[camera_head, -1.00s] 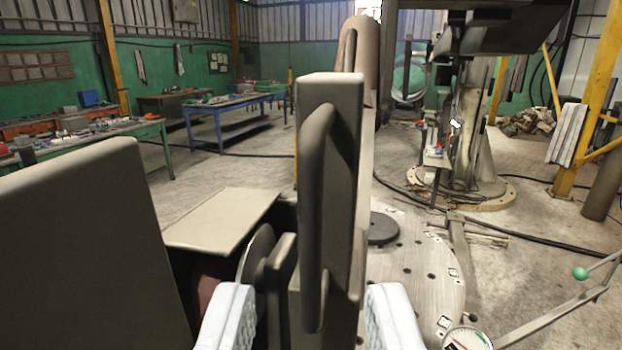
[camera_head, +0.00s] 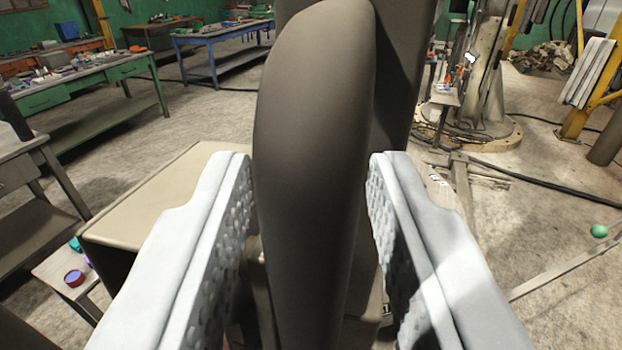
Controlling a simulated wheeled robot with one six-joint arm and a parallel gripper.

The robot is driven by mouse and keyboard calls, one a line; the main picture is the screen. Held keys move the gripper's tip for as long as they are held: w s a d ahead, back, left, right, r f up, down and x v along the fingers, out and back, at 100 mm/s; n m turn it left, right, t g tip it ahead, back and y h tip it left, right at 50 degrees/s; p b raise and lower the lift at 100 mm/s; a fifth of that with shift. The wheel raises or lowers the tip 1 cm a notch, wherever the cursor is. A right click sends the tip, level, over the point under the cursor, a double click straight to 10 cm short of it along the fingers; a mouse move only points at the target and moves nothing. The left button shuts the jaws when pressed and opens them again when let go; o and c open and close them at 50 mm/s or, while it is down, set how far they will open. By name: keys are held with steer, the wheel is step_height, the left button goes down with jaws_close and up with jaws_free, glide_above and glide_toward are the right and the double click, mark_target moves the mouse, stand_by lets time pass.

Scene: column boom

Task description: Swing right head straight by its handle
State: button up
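The handle (camera_head: 310,150) is a dark grey-brown rounded bar that fills the middle of the view, very close to the camera. The right head (camera_head: 408,70) shows as a dark upright block just behind the handle. My gripper (camera_head: 312,180) is open, with one pale, textured finger on each side of the handle. A narrow gap shows at the right finger; the left finger is very near the bar, and I cannot tell if it touches. The handle's lower end is hidden low between the fingers.
A beige flat-topped box (camera_head: 150,205) lies left of the handle. A green workbench (camera_head: 110,85) and a blue table (camera_head: 225,45) stand farther back. A bar with a green ball (camera_head: 599,231) reaches in at the right. Concrete floor is open between them.

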jaws_close()
steer(key=w+a, duration=0.9)
steer(key=shift+w+a, duration=0.25)
steer(key=shift+w, duration=0.05)
jaws_free()
steer(key=shift+d, duration=0.1)
steer(key=s, duration=1.7)
steer(key=shift+s+d, duration=0.15)
steer(key=shift+s, duration=0.05)
